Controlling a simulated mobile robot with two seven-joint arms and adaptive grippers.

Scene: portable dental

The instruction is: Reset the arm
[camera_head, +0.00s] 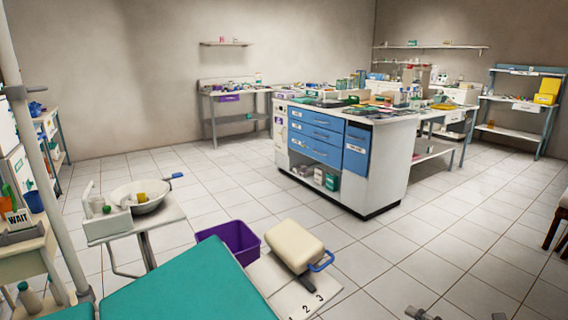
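Dark grey parts (421,313) poke up at the bottom edge, right of the middle, cut off by the frame. They look like the tip of my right gripper (428,315), but too little shows to tell whether it is open or shut. A smaller dark piece shows just right of them. My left gripper and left arm are not in view. Nothing can be seen held.
A teal padded chair (185,285) fills the lower left. A white basin (150,199) sits left. A blue-drawered cabinet island (345,150) stands mid-room. Tiled floor lies open at right.

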